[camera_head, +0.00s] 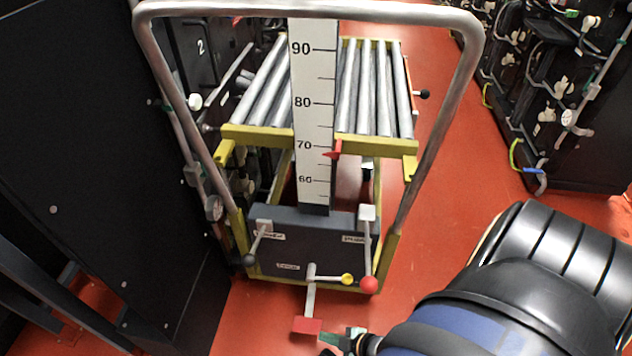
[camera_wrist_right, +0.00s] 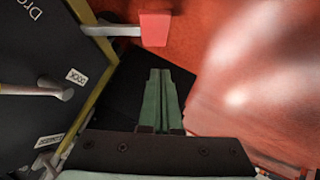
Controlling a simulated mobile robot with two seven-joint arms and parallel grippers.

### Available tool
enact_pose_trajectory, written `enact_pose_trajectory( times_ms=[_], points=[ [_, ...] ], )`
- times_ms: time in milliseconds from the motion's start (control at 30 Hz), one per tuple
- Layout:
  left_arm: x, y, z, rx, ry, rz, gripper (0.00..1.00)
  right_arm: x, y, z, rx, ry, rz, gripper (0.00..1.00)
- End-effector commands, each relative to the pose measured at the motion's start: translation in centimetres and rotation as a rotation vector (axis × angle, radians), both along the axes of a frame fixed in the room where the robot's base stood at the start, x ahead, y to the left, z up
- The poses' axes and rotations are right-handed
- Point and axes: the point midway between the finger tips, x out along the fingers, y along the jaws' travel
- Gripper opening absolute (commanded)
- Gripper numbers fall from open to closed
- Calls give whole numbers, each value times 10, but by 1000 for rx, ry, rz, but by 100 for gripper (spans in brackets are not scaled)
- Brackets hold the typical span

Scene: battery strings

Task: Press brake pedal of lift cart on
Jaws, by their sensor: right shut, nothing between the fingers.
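The lift cart (camera_head: 315,235) stands ahead, with a roller top and an upright height scale. A red pedal pad (camera_head: 306,325) sits on a light arm low at the cart's near side, above the floor. In the right wrist view the red pedal (camera_wrist_right: 155,28) lies just beyond the fingertips. My right gripper (camera_head: 330,341) is just right of the pedal and slightly nearer, low down. Its green fingers (camera_wrist_right: 162,95) are shut and empty, and seem apart from the pedal. Contact is hard to judge in the head view. My left gripper is not in view.
The cart's front panel carries a black-knobbed lever (camera_head: 249,260), a red-knobbed lever (camera_head: 369,285) and a short yellow-tipped lever (camera_head: 347,279). A tall black cabinet (camera_head: 105,150) stands close on the left. Battery racks (camera_head: 570,110) line the right. Red floor (camera_head: 455,190) is clear between.

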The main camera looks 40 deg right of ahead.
Motion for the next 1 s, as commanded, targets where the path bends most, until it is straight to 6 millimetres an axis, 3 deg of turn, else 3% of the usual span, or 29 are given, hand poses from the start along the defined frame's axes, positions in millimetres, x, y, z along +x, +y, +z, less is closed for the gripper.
enact_pose_trajectory(
  times_ms=[100,300,1000],
  points=[
    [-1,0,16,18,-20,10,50,-15,-4,15,-1,2,1,0],
    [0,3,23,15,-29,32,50,-25,-6,22,-1,-2,0,0],
    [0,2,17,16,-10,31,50,-26,-6,21,0,-1,1,0]
  ],
)
